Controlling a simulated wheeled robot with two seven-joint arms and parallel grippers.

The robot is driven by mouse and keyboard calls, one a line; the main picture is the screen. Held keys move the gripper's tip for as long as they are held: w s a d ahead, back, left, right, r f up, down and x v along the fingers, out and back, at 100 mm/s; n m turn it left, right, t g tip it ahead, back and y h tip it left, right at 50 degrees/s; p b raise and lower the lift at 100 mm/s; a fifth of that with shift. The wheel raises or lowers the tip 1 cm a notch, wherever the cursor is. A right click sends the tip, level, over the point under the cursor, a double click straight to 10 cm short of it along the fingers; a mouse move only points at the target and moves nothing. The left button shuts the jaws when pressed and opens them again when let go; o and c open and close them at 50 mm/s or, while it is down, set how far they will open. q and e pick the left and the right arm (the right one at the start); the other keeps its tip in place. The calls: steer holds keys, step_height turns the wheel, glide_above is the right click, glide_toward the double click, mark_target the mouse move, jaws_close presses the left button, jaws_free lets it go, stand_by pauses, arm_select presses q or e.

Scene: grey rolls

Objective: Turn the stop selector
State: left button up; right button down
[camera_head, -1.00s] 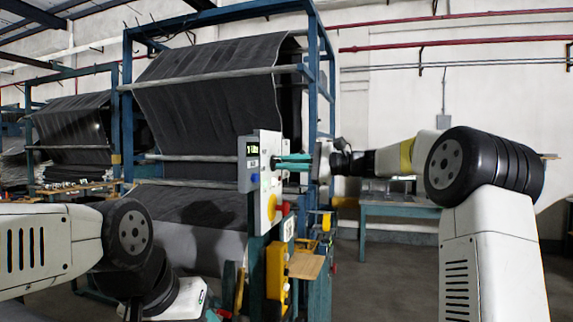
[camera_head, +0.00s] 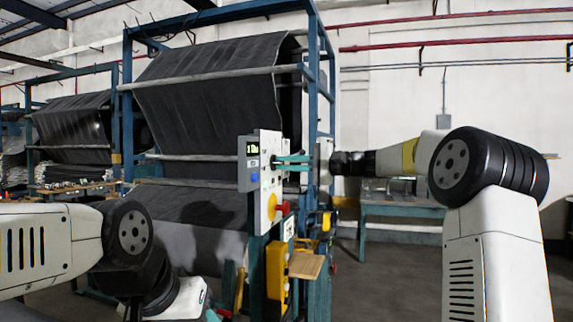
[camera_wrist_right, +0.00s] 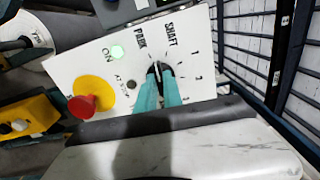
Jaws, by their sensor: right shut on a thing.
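The stop selector (camera_wrist_right: 158,70) is a small black knob on the white control panel (camera_wrist_right: 75,62), with the words PARK and SHAFT and numbers around it. My right gripper (camera_wrist_right: 159,80) has its teal fingers shut on the knob, one on each side. Its fingers partly cover the knob, so its exact pointing is hard to read. In the head view the right gripper (camera_head: 280,163) reaches the panel (camera_head: 268,205) from the right, and the knob is hidden. My left arm shows at the left, but its fingers are not visible.
A yellow box (camera_head: 277,270) hangs below. A blue frame with grey cloth rolls (camera_head: 215,95) stands behind.

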steer(key=shift+n, duration=1.2)
steer(key=shift+f, duration=0.1)
steer(key=c, duration=1.5)
jaws_free()
steer(key=v, duration=0.8)
